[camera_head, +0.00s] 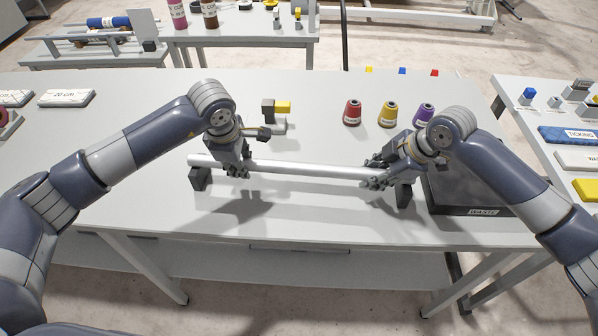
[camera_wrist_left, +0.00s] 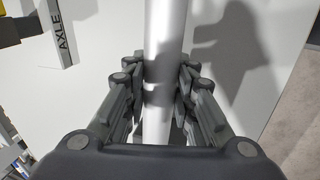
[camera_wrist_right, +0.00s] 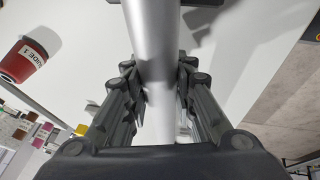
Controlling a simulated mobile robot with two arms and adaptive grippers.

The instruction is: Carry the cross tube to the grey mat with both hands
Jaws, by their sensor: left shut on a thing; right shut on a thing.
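The cross tube (camera_head: 305,170) is a long pale metal tube lying roughly level across the table's near half. My left gripper (camera_head: 238,172) is shut on the tube near its left end; the left wrist view shows the tube (camera_wrist_left: 165,40) between the fingers. My right gripper (camera_head: 374,181) is shut on it near its right end; the tube (camera_wrist_right: 153,40) runs between the fingers in the right wrist view. The tube's ends are at two dark support blocks, left (camera_head: 200,180) and right (camera_head: 403,195). I cannot tell whether it touches them. I cannot make out a grey mat.
Red (camera_head: 352,113), yellow (camera_head: 388,115) and purple (camera_head: 423,115) cones stand behind the tube's right half. A dark bin labelled WASTE (camera_head: 470,211) is at the table's right. A yellow-and-dark item (camera_head: 283,107) stands behind the left gripper. The table's left part is mostly clear.

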